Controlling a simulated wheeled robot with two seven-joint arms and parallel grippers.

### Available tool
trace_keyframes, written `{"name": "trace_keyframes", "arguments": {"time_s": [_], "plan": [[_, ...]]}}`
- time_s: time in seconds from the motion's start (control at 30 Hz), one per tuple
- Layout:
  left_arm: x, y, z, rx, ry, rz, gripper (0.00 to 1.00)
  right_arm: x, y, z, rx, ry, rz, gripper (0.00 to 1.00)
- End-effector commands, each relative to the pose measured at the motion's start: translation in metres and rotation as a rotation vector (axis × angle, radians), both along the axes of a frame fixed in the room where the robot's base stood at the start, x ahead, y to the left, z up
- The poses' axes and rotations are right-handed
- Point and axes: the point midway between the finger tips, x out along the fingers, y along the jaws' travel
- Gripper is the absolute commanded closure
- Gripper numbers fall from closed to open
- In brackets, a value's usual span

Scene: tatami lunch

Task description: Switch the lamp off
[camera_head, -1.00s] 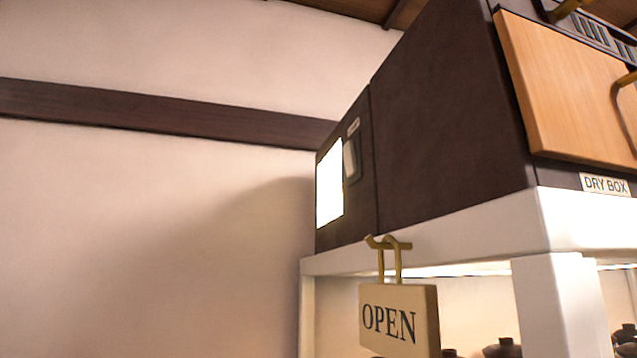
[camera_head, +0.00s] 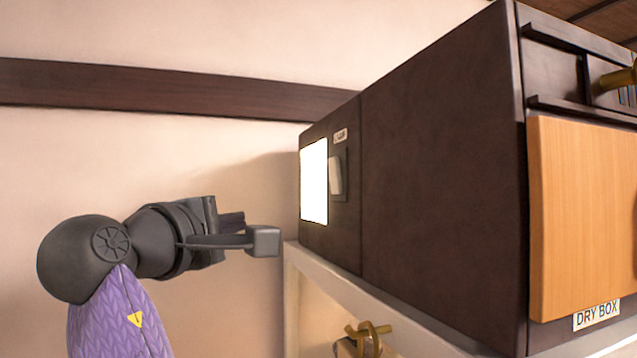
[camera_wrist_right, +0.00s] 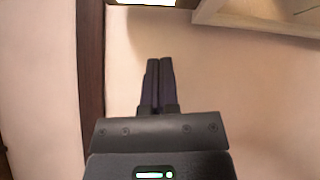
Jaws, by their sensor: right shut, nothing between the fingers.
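The lamp is a bright white glowing panel (camera_head: 314,181) on the side of a dark brown cabinet in the head view. Its light rocker switch (camera_head: 337,176) sits in a dark plate just right of the panel, under a small label (camera_head: 340,136). My right gripper (camera_head: 260,240) is shut and empty, left of and lower than the panel and switch, apart from both. In the right wrist view, its closed fingers (camera_wrist_right: 158,64) point up toward a bright strip (camera_wrist_right: 145,2) at the top edge. My left gripper is not in view.
The dark cabinet (camera_head: 440,170) with a wooden door (camera_head: 575,215) and a DRY BOX label (camera_head: 597,314) stands on a white shelf (camera_head: 335,290). A brass hook (camera_head: 368,335) is at the shelf's front. A dark beam (camera_head: 170,90) crosses the plain wall behind.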

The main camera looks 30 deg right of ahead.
Motion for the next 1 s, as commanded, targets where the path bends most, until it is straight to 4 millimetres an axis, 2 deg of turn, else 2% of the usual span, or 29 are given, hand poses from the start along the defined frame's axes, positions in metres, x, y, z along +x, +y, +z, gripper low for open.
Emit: {"name": "trace_keyframes", "arguments": {"time_s": [0.03,0.1,0.2,0.3,0.63,1.0], "plan": [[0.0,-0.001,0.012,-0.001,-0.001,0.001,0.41,-0.013,0.0,0.027,0.003,-0.026,-0.021,1.0],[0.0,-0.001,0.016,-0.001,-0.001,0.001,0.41,-0.029,-0.001,0.045,0.008,-0.045,-0.048,1.0],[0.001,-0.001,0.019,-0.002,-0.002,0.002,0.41,-0.04,-0.002,0.057,0.014,-0.06,-0.069,1.0],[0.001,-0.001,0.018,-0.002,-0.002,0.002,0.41,-0.043,-0.002,0.059,0.015,-0.062,-0.075,1.0],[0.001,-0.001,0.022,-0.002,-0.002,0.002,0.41,-0.039,-0.008,0.059,0.016,-0.06,-0.075,1.0],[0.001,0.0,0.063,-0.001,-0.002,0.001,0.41,0.001,-0.073,0.071,0.015,-0.059,-0.076,1.0]]}}
